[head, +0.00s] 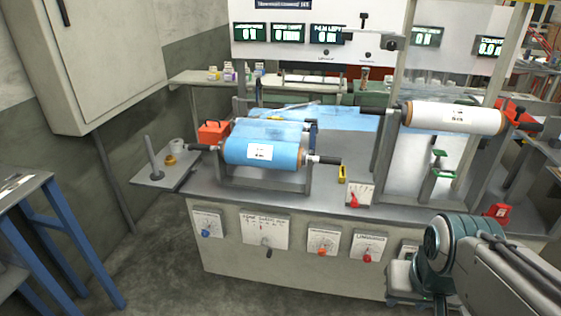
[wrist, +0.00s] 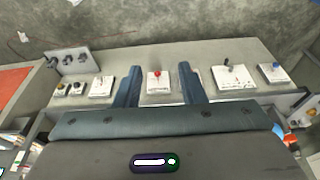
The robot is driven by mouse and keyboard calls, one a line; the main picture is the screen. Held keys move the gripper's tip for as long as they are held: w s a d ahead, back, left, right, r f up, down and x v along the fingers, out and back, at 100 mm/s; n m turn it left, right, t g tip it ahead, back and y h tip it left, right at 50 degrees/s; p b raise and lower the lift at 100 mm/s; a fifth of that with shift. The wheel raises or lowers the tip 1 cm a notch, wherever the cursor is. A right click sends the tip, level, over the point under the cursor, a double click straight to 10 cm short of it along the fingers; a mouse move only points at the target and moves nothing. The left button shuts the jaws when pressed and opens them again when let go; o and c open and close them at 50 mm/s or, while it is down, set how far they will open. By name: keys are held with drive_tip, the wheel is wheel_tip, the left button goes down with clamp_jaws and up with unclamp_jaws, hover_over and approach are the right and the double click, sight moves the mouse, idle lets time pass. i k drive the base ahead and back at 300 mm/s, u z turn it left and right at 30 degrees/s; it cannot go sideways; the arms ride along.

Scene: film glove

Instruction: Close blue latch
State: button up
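The blue film roll (head: 262,152) lies in a metal stand on the bench, with a dark handle at each end. An orange block (head: 213,132) sits at its left end. I cannot tell which part is the blue latch or whether it is open. A blue knob (head: 206,233) is on the leftmost front panel; it also shows in the wrist view (wrist: 277,66). My gripper (wrist: 158,70) is open and empty, its two fingers apart. A red knob on a white plate (wrist: 157,76) shows between the fingers, beyond them. In the head view my arm is at lower right and my fingertips cannot be made out.
A white roll (head: 455,117) sits in another stand at right, with a red block (head: 518,113) at its right end. The grey bench (head: 225,184) has several control plates on its front. A blue-legged table (head: 50,245) stands at left. The floor between is clear.

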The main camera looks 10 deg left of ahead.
sight(313, 136)
drive_tip(key=u, duration=0.35)
drive_tip(key=i, duration=0.55)
drive_tip(key=u, duration=0.7)
drive_tip(key=i, duration=0.85)
drive_tip(key=z, duration=0.5)
drive_tip(key=i, duration=0.75)
drive_tip(key=z, duration=0.55)
